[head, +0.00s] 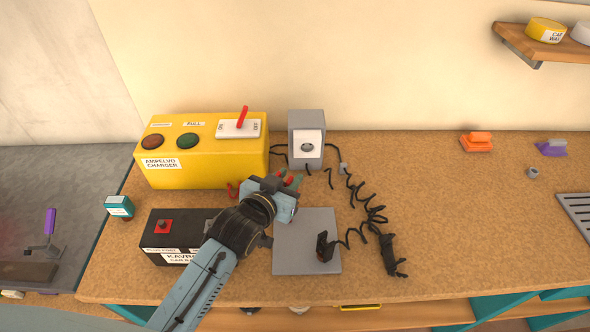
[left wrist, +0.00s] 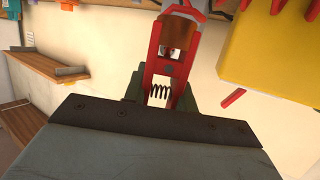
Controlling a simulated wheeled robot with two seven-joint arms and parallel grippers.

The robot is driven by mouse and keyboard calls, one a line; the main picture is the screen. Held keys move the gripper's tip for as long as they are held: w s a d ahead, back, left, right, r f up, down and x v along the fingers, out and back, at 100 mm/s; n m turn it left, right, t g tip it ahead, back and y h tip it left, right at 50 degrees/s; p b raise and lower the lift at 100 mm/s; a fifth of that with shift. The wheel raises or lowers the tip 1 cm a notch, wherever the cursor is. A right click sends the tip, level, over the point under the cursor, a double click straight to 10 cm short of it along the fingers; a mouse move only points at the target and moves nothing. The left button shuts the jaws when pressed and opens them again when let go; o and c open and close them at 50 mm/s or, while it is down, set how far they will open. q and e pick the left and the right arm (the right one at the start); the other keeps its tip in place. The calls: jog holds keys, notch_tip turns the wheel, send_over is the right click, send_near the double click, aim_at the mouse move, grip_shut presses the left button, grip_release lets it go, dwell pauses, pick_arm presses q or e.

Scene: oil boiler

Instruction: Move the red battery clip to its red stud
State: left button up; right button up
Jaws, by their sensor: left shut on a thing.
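My left gripper (head: 285,191) is shut on the red battery clip (left wrist: 174,60). In the left wrist view the clip sticks out beyond the gripper, its spring facing the camera. In the head view the gripper is above the bench between the yellow charger and the grey plate, and mostly hides the clip. The black car battery (head: 155,240) stands left of the gripper. Its red stud (head: 164,227) sits on a red square on top, apart from the clip. My forearm covers the battery's right part. My right gripper is not in view.
The yellow charger (head: 200,170) stands behind the battery, with a red lever switch (head: 242,117) on top. A grey socket box (head: 305,140) is behind the gripper. A grey plate (head: 305,255) and coiled black cables (head: 366,205) lie to the right. The bench's right middle is clear.

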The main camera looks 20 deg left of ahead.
pick_arm(q)
jog(key=shift+w+d+f+h, duration=0.2)
jog(key=shift+d+f+h, duration=0.1)
jog(key=shift+d+f, duration=0.25)
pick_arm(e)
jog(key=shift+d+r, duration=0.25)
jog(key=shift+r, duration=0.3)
pick_arm(q)
jog(key=shift+p, duration=0.3)
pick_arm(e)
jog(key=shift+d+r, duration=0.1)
pick_arm(q)
jog(key=shift+a+f+b, duration=0.1)
jog(key=shift+f+b, duration=1.1)
jog(key=shift+f, duration=1.2)
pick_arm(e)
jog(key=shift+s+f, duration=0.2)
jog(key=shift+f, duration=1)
